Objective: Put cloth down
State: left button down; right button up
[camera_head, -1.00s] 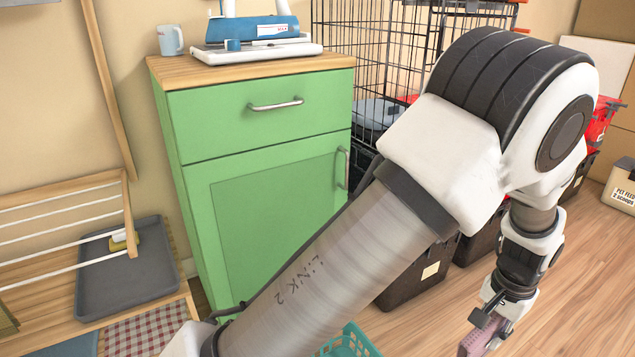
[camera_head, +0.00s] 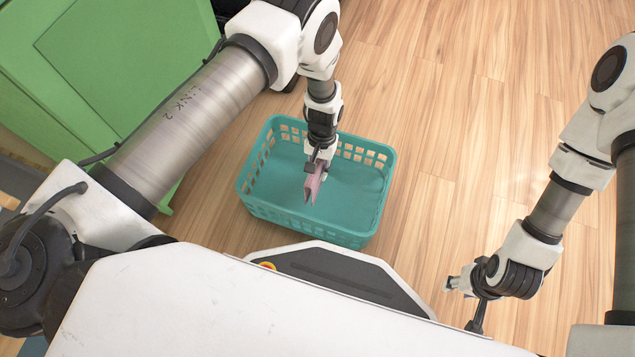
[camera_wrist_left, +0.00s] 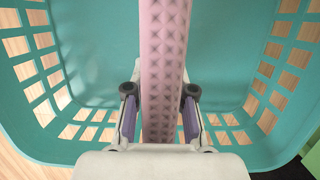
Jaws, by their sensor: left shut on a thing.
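A pink cloth (camera_head: 313,188) with a quilted pattern hangs from my left gripper (camera_head: 317,168). In the left wrist view the cloth (camera_wrist_left: 163,70) runs as a narrow strip between the two fingers (camera_wrist_left: 160,118), which are shut on it. A teal basket (camera_head: 257,207) with slotted walls stands on the floor under the left gripper. The cloth is over the inside of the basket; whether it touches the bottom (camera_wrist_left: 225,60) I cannot tell. My right gripper (camera_head: 457,283) is off to the right of the basket, above the floor, and looks empty; its finger gap is too small to judge.
A green cabinet (camera_head: 110,60) stands to the left, behind my left arm. The wooden floor (camera_head: 430,130) to the right of the basket is clear.

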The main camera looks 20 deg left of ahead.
pick_arm(q)
notch_tip(320, 180, down, 6)
jog(key=b, duration=0.2)
jog(key=shift+r+b, duration=0.1)
jog(key=shift+b, duration=0.3)
jog(key=shift+r, duration=0.2)
jog(key=shift+f, duration=0.1)
jog(key=c, duration=1)
grip_release()
